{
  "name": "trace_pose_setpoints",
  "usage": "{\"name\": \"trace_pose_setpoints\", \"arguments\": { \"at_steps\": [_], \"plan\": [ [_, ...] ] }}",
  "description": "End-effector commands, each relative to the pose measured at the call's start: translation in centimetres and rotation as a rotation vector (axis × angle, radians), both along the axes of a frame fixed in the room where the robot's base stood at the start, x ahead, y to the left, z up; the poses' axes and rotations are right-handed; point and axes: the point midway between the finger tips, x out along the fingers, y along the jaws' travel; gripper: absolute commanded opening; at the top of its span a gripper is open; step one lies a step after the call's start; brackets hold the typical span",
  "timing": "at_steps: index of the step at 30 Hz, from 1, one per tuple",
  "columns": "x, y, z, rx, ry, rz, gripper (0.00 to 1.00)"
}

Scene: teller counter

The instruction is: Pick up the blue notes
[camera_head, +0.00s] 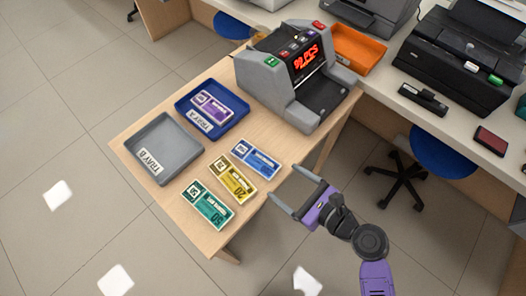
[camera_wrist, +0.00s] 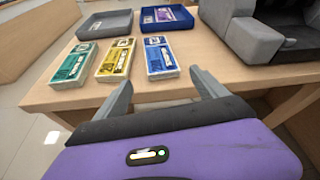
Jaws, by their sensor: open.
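The blue notes (camera_head: 255,159) are a banded bundle lying flat on the wooden table, the rightmost of three bundles in a slanted row. They also show in the wrist view (camera_wrist: 160,59), ahead of my gripper. My gripper (camera_head: 288,189) is open and empty, off the table's right edge, to the lower right of the blue notes and apart from them. In the wrist view its two fingers (camera_wrist: 160,90) point toward the table, with the blue notes beyond and roughly between them.
Yellow notes (camera_head: 232,179) and green notes (camera_head: 207,205) lie left of the blue bundle. A grey tray (camera_head: 165,179) is empty; a blue tray (camera_head: 187,118) holds purple notes (camera_head: 213,107). A note counter (camera_head: 300,75) stands behind. A stool (camera_head: 442,152) is at right.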

Motion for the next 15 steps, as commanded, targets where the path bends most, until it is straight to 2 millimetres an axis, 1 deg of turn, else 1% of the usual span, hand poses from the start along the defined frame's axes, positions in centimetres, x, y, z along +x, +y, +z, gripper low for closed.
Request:
{"name": "trace_pose_setpoints", "arguments": {
  "at_steps": [1, 3, 6, 15],
  "plan": [
    [0.7, 0.8, 0.4, 0.055, 0.029, 0.007, 0.82],
    [1.2, 1.5, 0.9, 0.109, 0.061, 0.014, 0.82],
    [1.7, 2.3, 1.2, 0.146, 0.084, 0.02, 0.82],
    [3.6, 4.4, 0.1, 0.148, 0.085, 0.019, 0.82]
  ]
}}
